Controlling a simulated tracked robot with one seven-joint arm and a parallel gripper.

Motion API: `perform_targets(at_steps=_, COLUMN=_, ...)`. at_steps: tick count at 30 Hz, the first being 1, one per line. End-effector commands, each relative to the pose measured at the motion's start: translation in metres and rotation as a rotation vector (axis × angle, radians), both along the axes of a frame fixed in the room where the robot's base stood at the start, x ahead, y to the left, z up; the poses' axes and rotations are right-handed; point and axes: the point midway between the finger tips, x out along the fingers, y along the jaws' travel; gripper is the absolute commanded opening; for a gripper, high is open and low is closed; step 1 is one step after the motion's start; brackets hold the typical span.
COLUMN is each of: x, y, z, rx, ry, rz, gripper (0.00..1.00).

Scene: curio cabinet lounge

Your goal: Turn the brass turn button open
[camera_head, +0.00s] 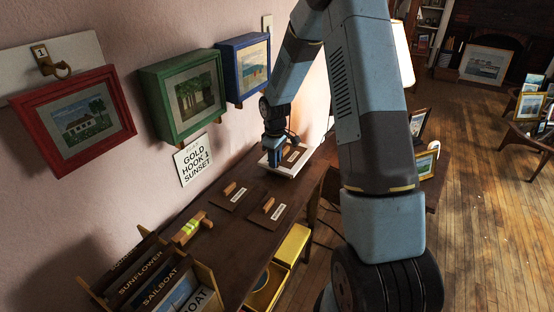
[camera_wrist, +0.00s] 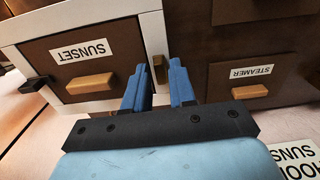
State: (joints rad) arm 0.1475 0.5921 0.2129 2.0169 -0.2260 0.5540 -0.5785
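The brass turn button (camera_wrist: 159,68) is a small upright piece on the edge of a white frame (camera_wrist: 153,34) in the wrist view. The frame surrounds a brown panel (camera_wrist: 62,66) labelled SUNSET, upside down here, with a wooden handle (camera_wrist: 91,83). My gripper (camera_wrist: 160,78) has two blue fingers spread apart, with nothing held between them. The button shows just beyond the gap between the fingertips; I cannot tell whether they touch it. In the head view my gripper (camera_head: 277,158) is at the white frame (camera_head: 298,168), and the button is hidden or too small to see.
A STEAMER panel (camera_wrist: 285,72) with a handle sits right of the button in the wrist view. In the head view, two handled brown panels (camera_head: 232,196) (camera_head: 264,212) lie on the dark table (camera_head: 190,262). Red (camera_head: 22,105), green (camera_head: 158,98) and blue (camera_head: 233,66) frames hang on the wall.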

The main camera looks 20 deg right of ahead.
Motion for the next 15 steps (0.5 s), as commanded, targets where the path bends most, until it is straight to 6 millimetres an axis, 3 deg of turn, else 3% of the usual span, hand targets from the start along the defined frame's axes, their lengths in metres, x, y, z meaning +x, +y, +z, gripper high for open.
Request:
perform_targets(at_steps=3, x=0.0, y=0.0, z=0.0, rx=0.0, ry=0.0, rz=0.0, gripper=0.36)
perform_targets(at_steps=11, x=0.0, y=0.0, z=0.001, rx=0.0, ry=0.0, rz=-0.001, gripper=0.36)
perform_targets(at_steps=15, x=0.001, y=0.0, z=0.011, rx=-0.001, ry=-0.002, rz=-0.001, gripper=0.36)
